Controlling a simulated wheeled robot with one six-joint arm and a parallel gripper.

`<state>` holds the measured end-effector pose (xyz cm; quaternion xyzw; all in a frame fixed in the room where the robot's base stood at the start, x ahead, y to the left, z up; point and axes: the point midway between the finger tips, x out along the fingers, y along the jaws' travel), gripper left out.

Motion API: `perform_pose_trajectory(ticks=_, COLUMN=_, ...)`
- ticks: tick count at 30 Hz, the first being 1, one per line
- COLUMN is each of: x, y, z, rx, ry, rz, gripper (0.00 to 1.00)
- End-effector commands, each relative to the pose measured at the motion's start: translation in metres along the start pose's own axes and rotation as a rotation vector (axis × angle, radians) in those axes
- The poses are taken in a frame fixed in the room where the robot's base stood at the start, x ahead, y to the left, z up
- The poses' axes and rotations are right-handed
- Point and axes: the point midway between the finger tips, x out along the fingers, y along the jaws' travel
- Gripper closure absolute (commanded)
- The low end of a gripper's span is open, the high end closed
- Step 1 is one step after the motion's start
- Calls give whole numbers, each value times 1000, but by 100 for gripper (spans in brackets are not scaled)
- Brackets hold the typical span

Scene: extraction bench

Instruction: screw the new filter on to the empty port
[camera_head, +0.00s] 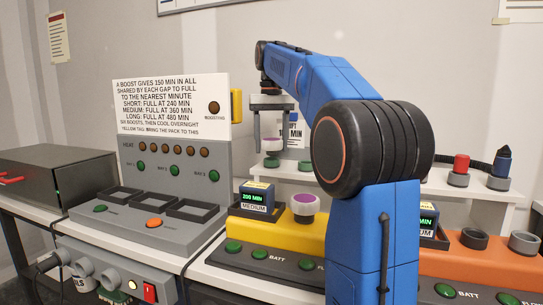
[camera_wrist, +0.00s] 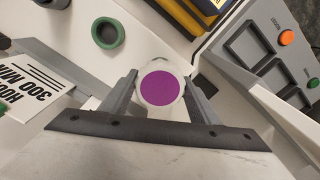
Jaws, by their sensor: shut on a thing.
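A pale round filter with a purple top (camera_wrist: 160,88) sits between the two fingers of my gripper (camera_wrist: 160,92), which is shut on it. In the head view my gripper (camera_head: 270,121) points down over the back shelf, with the held filter (camera_head: 270,144) just above a green ring holder (camera_head: 271,162); whether they touch I cannot tell. A second purple-topped filter (camera_head: 304,206) stands on the yellow unit. Two open grey round fittings, one dark (camera_head: 473,240) and one lighter (camera_head: 525,243), are on the orange unit; which port is the empty one is unclear.
An open green ring (camera_wrist: 107,34) lies beside the held filter in the wrist view. A charging panel (camera_head: 175,165) with empty bays stands left. A red-capped part (camera_head: 461,163) and a blue part (camera_head: 503,160) stand on the right shelf. My arm hides the middle of the bench.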

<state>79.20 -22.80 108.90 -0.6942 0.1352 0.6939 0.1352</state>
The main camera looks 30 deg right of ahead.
Motion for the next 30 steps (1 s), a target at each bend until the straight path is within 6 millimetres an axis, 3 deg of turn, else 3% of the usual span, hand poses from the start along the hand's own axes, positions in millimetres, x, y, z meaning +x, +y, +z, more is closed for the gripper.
perform_pose_trajectory(ticks=30, x=-23, y=0, z=0, rx=0, ry=-1, rz=0, gripper=76)
